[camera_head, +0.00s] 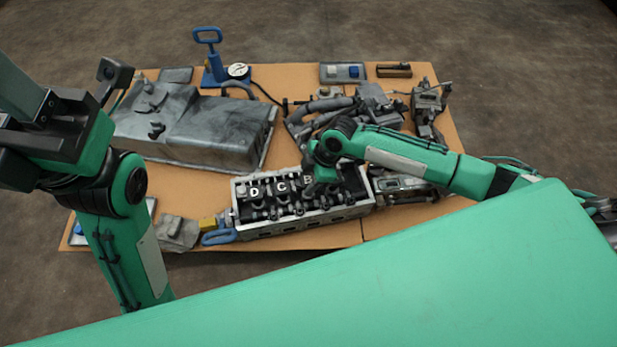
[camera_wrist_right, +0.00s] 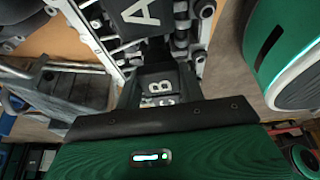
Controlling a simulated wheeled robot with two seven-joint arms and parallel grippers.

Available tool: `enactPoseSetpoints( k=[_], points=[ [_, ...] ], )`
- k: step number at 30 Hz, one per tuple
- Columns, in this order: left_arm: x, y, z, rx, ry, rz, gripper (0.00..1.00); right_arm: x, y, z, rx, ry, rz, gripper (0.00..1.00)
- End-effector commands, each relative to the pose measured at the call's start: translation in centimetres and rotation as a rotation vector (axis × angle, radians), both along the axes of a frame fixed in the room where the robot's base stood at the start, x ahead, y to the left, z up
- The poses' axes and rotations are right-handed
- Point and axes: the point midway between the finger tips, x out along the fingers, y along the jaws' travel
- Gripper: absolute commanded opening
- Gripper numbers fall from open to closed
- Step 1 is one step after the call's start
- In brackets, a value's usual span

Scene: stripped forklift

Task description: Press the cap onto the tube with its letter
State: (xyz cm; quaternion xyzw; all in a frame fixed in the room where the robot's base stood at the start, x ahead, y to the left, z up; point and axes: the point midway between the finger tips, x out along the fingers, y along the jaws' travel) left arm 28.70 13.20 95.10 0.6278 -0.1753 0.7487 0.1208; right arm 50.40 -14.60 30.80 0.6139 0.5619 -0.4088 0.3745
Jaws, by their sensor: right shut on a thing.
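A grey cylinder head (camera_head: 300,218) lies on the bench, with dark parts in its open top. White letters D (camera_head: 254,191), C (camera_head: 281,187) and B (camera_head: 307,180) mark the row. My right gripper (camera_head: 320,182) is down over the row, just right of B, and hides what lies below. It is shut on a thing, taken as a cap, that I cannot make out. The right wrist view shows a large A (camera_wrist_right: 142,12), with B (camera_wrist_right: 158,86) and part of C (camera_wrist_right: 165,100) smaller. Seating is hidden. My left arm is at the left; its jaws are unclear.
A grey metal cover (camera_head: 195,125) lies at the back left. A blue hand pump with a gauge (camera_head: 238,71) stands behind it. Hoses and engine parts (camera_head: 370,105) crowd the back right. A blue-handled piece (camera_head: 220,236) lies left of the head. Bare cardboard shows in front.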

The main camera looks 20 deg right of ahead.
Motion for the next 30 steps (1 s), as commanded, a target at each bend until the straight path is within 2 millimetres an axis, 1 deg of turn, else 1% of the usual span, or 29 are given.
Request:
enactPoseSetpoints(
  k=[14, 30],
  points=[
    [0.00, 0.00, 0.11, 0.000, 0.000, 0.000, 0.45, 0.00, 0.00, 0.00, 0.000, 0.000, 0.000, 0.17],
    [-0.01, 0.00, 0.76, 0.000, 0.000, 0.000, 0.45, -0.01, -0.01, -0.22, -0.001, 0.000, 0.000, 0.17]
  ],
)
